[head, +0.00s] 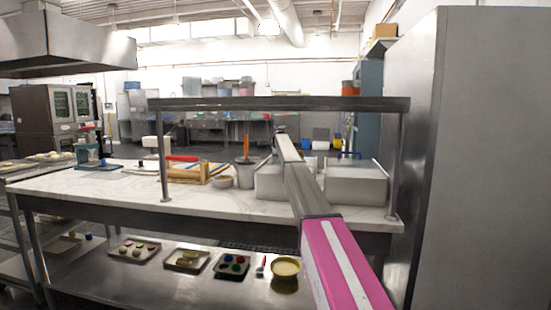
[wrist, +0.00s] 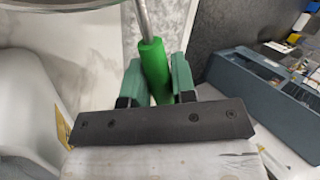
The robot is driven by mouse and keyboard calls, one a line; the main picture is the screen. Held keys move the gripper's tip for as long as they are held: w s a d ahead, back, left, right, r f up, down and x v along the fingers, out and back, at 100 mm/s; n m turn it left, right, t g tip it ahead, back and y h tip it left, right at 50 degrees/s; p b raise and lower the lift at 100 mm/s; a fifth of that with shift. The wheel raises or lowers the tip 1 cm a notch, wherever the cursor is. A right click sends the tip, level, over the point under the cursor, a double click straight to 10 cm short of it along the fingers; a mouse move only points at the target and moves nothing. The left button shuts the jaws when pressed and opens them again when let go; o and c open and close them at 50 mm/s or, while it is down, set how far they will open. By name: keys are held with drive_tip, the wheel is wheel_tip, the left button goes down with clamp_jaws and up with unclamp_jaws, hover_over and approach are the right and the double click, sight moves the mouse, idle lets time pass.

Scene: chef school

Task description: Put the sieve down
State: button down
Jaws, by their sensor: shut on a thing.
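The sieve shows in the wrist view by its bright green handle (wrist: 154,66), with a thin metal rod running up from it. A grey curved rim at the top left edge may be its bowl, mostly out of frame. My gripper (wrist: 156,78) is shut on the handle, one dull green finger on each side. In the head view my arm reaches over the marble-topped counter (head: 110,188); the sieve and gripper cannot be made out there.
On the counter stand metal boxes (head: 356,184), a utensil pot (head: 245,173), a small bowl (head: 223,182) and a wooden rack (head: 187,172). An overhead shelf (head: 270,103) on posts spans it. Trays and a yellow bowl (head: 285,268) lie below. The left marble is mostly bare.

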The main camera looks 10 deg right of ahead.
drive_tip(key=shift+f, duration=0.6)
drive_tip(key=c, duration=0.9)
unclamp_jaws()
drive_tip(key=shift+c, duration=0.2)
drive_tip(key=shift+r, duration=0.15)
drive_tip(key=shift+r, duration=0.3)
drive_tip(key=v, duration=1.2)
drive_tip(key=shift+r, duration=0.25)
